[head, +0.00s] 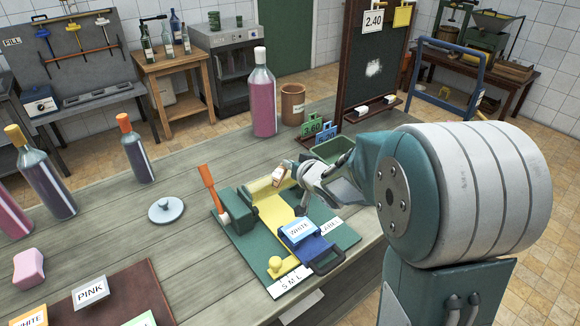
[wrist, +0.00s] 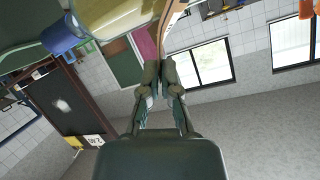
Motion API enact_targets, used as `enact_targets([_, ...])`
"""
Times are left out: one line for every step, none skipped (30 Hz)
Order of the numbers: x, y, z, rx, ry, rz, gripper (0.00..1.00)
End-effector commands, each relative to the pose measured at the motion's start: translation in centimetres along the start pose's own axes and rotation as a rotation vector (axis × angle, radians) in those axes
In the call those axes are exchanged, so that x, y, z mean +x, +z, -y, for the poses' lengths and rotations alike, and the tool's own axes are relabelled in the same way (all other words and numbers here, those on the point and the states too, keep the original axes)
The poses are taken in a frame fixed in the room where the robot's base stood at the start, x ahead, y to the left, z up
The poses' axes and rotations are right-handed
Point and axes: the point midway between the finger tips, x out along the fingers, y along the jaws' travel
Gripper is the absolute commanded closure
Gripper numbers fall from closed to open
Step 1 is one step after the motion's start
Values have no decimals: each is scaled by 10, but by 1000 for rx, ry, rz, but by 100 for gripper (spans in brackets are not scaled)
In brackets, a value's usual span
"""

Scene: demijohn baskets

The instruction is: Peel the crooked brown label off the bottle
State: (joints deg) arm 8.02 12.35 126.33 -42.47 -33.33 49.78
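A pale yellow bottle (head: 262,188) lies on its side in the yellow cradle of a green jig (head: 345,238) on the grey wooden table. Part of it also fills the top of the wrist view (wrist: 110,18). My gripper (head: 291,176) is just right of the bottle. In the wrist view its two fingers (wrist: 160,68) are close together at the tips. A thin brown label (wrist: 174,14) stands out from between the fingertips, seen nearly edge-on, beside the bottle.
An orange-handled clamp (head: 208,188) stands at the jig's left. A blue block marked WHITE (head: 299,232) sits in front. A pink bottle (head: 264,100), a brown pot (head: 292,104) and a blackboard (head: 372,65) stand behind. A grey lid (head: 165,210) lies left, with clear table around it.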

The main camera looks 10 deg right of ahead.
Motion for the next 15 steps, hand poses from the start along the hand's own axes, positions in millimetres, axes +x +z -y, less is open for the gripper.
enact_targets([0, 0, 0, 0, 0, 0, 100])
enact_targets([0, 0, 0, 0, 0, 0, 100])
enact_targets([0, 0, 0, 0, 0, 0, 100])
enact_targets([0, 0, 0, 0, 0, 0, 100])
enact_targets([0, 0, 0, 0, 0, 0, 100])
enact_targets([0, 0, 0, 0, 0, 0, 100])
enact_targets([0, 0, 0, 0, 0, 0, 100])
enact_targets([0, -1, 0, 0, -1, 0, 100])
enact_targets([-1, -2, 1, 0, -1, -1, 100])
enact_targets([-1, -2, 1, 0, -1, -1, 100])
enact_targets([-1, -3, 2, 0, -1, -1, 100])
enact_targets([-2, -4, 2, 0, -1, -1, 100])
enact_targets([-2, -5, 2, 0, -1, -1, 100])
enact_targets([-2, -6, 2, 0, -1, -1, 100])
enact_targets([-2, -6, 3, 0, -1, -1, 100])
